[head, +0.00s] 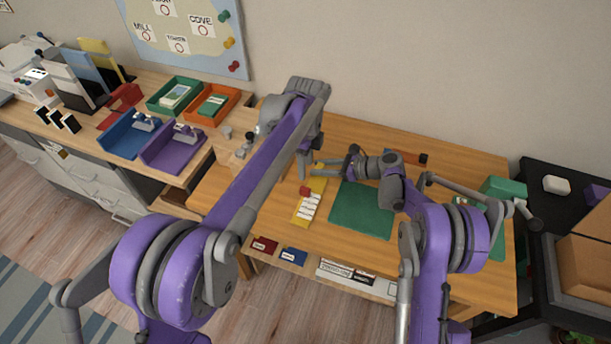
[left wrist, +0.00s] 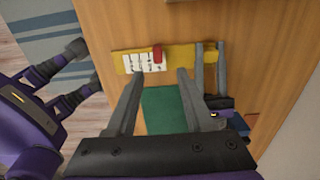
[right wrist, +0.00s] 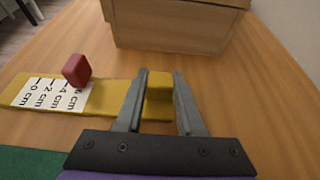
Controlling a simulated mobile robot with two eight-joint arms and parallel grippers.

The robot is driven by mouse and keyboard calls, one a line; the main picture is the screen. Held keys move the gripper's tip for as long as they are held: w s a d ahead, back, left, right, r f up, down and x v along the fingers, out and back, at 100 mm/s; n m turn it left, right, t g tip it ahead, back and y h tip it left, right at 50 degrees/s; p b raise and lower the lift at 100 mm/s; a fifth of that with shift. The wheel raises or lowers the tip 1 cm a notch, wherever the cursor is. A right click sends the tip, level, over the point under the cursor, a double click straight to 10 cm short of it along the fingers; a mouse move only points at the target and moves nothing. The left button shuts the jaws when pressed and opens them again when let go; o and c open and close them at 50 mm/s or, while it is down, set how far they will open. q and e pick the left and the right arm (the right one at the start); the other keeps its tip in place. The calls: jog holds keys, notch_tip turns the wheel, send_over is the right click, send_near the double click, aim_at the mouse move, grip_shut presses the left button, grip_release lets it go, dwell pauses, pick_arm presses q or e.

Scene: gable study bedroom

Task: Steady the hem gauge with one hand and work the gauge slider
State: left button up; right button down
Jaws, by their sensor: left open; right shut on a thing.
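The yellow hem gauge (head: 318,187) lies on the wooden desk, with a white centimetre scale (right wrist: 48,93) on one end. Its red slider (right wrist: 76,70) stands at the high end of the scale, by the last label; it also shows in the left wrist view (left wrist: 157,54). My right gripper (right wrist: 160,97) is shut on the yellow block (right wrist: 158,88) at the gauge's plain end. My left gripper (left wrist: 160,88) is open above the desk, its fingers apart, with the slider ahead between their lines. In the head view the left arm partly hides the gauge's surroundings.
A green mat (head: 362,211) lies beside the gauge. A wooden box (right wrist: 175,25) stands close behind it. Red (head: 264,245) and blue (head: 293,256) cards lie at the desk's front edge. Trays (head: 175,150) fill the left counter.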

pick_arm(q)
jog(key=shift+r, duration=1.35)
pick_arm(e)
jog(key=shift+c, duration=2.2)
grip_release()
